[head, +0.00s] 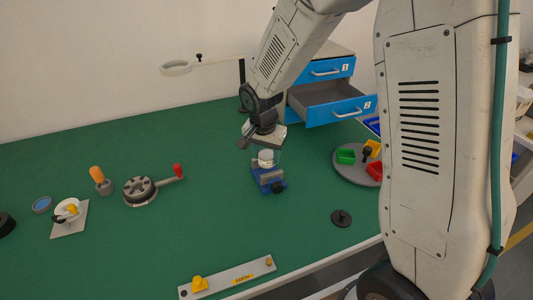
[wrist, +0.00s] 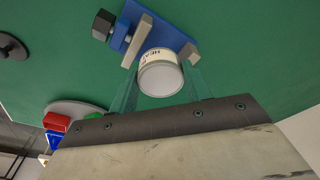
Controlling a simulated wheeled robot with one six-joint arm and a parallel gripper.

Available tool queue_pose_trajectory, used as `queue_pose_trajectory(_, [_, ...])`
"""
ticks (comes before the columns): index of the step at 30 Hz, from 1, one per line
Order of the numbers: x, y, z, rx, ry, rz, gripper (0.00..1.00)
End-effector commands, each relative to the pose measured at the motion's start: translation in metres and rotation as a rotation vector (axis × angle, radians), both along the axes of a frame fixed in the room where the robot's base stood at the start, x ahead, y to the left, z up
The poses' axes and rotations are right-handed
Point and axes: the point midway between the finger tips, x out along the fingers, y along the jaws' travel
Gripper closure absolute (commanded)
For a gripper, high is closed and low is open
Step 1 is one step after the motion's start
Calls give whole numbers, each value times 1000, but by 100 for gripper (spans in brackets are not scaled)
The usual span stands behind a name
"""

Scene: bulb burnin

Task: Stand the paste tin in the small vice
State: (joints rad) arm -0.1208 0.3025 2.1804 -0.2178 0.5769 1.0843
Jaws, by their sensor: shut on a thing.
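The paste tin (wrist: 160,75) is a small white cylinder with a printed label, its round end facing the wrist camera. In the head view the tin (head: 265,156) looks upright at the top of the small vice (head: 269,182), which is blue with grey jaws. In the wrist view the tin overlaps the gap between the vice's jaws (wrist: 137,40); I cannot tell whether it rests on the vice's bed. My gripper (wrist: 162,88) is shut on the tin, with a clear greenish finger on each side. In the head view the fingers are hard to see.
A round grey tray (head: 350,172) with coloured bins stands right of the vice. A blue drawer unit (head: 318,104) behind has its lower drawer pulled out. A black disc (head: 341,218) lies in front at right. The green bench left of the vice is clear up to a red-handled fixture (head: 140,191).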

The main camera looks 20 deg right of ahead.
Motion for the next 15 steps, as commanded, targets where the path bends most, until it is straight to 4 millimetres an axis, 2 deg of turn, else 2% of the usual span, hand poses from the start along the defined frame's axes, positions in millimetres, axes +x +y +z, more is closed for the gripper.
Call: queue_pose_trajectory(15, [0, 0, -9, 0, 0, 0, 80])
